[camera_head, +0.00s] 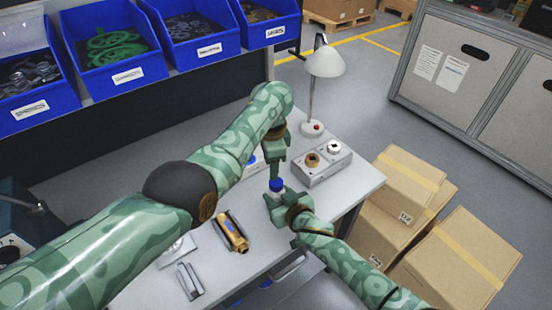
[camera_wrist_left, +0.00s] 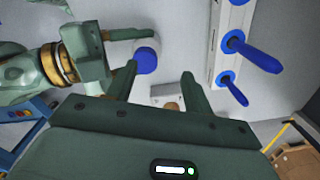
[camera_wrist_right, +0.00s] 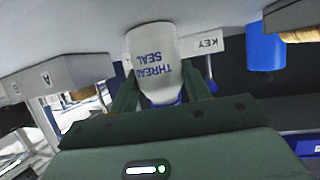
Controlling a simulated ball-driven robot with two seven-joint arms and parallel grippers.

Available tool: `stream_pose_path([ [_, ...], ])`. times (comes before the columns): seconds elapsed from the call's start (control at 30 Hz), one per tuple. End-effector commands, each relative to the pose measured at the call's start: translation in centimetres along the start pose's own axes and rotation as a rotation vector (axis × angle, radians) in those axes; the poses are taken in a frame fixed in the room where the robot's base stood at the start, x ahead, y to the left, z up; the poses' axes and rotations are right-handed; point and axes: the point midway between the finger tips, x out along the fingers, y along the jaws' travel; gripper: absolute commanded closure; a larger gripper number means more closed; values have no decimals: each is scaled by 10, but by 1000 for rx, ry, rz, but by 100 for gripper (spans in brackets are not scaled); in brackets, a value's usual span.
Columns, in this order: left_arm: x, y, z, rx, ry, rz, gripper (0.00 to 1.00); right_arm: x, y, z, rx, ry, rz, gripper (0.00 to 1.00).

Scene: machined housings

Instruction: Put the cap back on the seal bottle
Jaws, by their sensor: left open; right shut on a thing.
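The seal bottle (camera_wrist_right: 155,60) is white with upside-down "THREAD SEAL" lettering in the right wrist view. My right gripper (camera_head: 274,200) is shut on it above the bench. The blue cap (camera_head: 276,184) shows at the bottle's top; it also shows in the left wrist view (camera_wrist_left: 146,60). I cannot tell whether it is seated or only resting there. My left gripper (camera_head: 276,170) is open, pointing down just above the cap.
A grey block with round fittings (camera_head: 323,167) and a lamp (camera_head: 323,62) stand behind on the bench. A brass part (camera_head: 233,232) lies nearer. Blue-handled tools (camera_wrist_left: 250,55) show in the left wrist view. Cardboard boxes (camera_head: 408,180) stand right of the bench.

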Motion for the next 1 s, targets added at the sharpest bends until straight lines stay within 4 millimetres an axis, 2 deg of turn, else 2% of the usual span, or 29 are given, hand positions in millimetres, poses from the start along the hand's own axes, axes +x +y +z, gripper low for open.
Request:
stream_pose_path([
  [0.1,-12,7,-5,-285,8,13,49,0,0,1,0,-2,1,100],
  [0.2,-20,12,-7,-486,10,21,49,0,0,1,0,-1,0,100],
  [0.4,-30,18,-9,-723,10,27,49,0,0,1,0,-1,0,100],
  [0.83,-32,19,-9,-774,9,28,49,0,0,1,0,-1,0,100],
  [1.0,-21,20,-8,-775,7,28,49,0,0,1,0,-1,0,100],
])
